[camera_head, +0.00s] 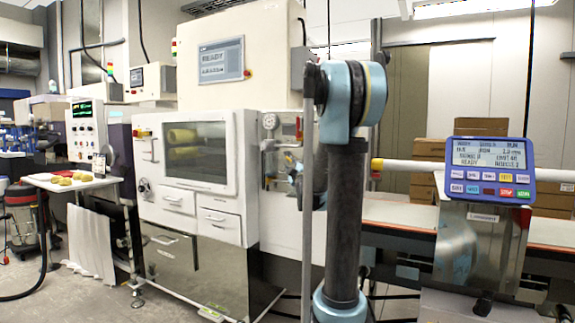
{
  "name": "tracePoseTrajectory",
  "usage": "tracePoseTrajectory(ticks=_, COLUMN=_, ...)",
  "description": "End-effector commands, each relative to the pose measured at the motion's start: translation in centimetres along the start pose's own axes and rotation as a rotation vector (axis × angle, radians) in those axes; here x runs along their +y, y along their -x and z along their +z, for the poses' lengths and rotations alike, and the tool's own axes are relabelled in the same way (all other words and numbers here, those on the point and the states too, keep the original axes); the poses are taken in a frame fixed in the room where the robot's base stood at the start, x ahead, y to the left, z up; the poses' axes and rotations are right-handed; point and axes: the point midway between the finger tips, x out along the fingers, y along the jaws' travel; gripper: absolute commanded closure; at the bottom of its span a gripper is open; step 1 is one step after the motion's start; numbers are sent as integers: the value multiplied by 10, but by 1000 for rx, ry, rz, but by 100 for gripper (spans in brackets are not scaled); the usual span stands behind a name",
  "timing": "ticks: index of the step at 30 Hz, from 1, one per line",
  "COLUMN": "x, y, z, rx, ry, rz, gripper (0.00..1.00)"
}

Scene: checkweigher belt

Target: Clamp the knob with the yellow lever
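I cannot make out a knob with a yellow lever for certain. A small yellow piece (377,164) shows at the left end of a pale horizontal tube, just right of my arm. A dark knob-like part (483,304) sits low on the metal post under the blue display unit, and no yellow shows on it. My arm stands upright in the middle of the view, with a blue joint at its top, and hides part of the machine behind it. My gripper's fingers cannot be picked out.
The blue display unit (490,171) stands at the right, before the conveyor belt (397,213). A white cabinet with a window (196,158) stands left of my arm. A side table (75,184) holds several round yellowish items. Cardboard boxes (422,187) are behind the belt.

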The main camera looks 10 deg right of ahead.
Motion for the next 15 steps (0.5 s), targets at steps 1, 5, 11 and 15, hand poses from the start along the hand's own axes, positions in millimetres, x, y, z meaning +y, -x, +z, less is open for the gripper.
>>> tracePoseTrajectory(ticks=1, x=0, y=-10, z=0, rx=0, ry=1, rz=0, gripper=69)
tracePoseTrajectory(ticks=5, x=0, y=-31, z=0, rx=0, ry=-1, rz=0, gripper=69)
tracePoseTrajectory(ticks=11, x=0, y=-57, z=0, rx=0, ry=0, rz=-1, gripper=69)
tracePoseTrajectory(ticks=15, x=0, y=-66, z=0, rx=0, ry=0, rz=-1, gripper=69)
